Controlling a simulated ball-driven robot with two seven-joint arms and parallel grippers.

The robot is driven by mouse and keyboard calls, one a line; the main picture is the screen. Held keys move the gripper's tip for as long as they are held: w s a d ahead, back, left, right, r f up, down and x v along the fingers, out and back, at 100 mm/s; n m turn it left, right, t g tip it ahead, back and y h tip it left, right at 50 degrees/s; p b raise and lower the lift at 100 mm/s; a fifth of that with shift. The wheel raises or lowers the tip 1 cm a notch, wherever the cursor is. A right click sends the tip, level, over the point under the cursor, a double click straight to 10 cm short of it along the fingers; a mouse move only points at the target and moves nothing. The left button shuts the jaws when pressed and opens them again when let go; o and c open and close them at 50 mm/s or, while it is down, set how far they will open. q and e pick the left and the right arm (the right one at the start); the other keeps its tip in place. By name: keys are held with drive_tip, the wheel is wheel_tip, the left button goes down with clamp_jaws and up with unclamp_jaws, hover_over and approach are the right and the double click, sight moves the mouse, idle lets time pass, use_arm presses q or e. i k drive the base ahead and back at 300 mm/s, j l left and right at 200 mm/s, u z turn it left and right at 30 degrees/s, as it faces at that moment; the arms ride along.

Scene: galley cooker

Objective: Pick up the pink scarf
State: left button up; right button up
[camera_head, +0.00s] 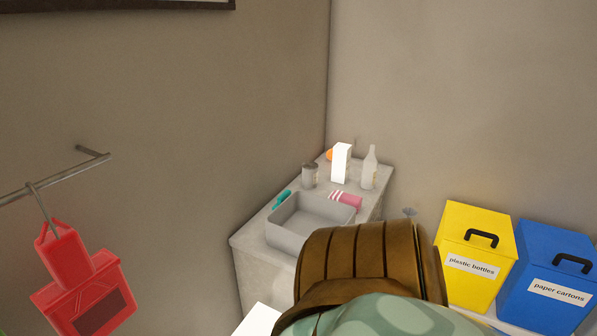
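A small pink roll with white stripes (348,202), which looks like the pink scarf, lies on the grey counter (252,236) in the corner. It lies at the back right of a grey open tub (288,235), close to its rim. I cannot tell whether the two touch. Neither of my grippers shows in the head view.
On the counter stand a grey can (309,175), white carton (341,163), pale bottle (369,168), orange ball-like thing (329,155) and teal item (282,198). A brown ribbed object (365,262) blocks the front. Yellow (470,265) and blue bins (550,280) stand right; red item (85,290) hangs left.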

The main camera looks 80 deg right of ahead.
sight(345, 198)
drive_tip(key=k+l+z, duration=0.2)
drive_tip(key=z, duration=0.2)
drive_tip(key=k+l+z, duration=0.25)
drive_tip(key=z, duration=1.8)
drive_tip(key=i+l, duration=0.1)
drive_tip(key=l, duration=0.15)
drive_tip(key=i+l, duration=0.1)
drive_tip(key=l, duration=0.15)
drive_tip(key=u, duration=0.05)
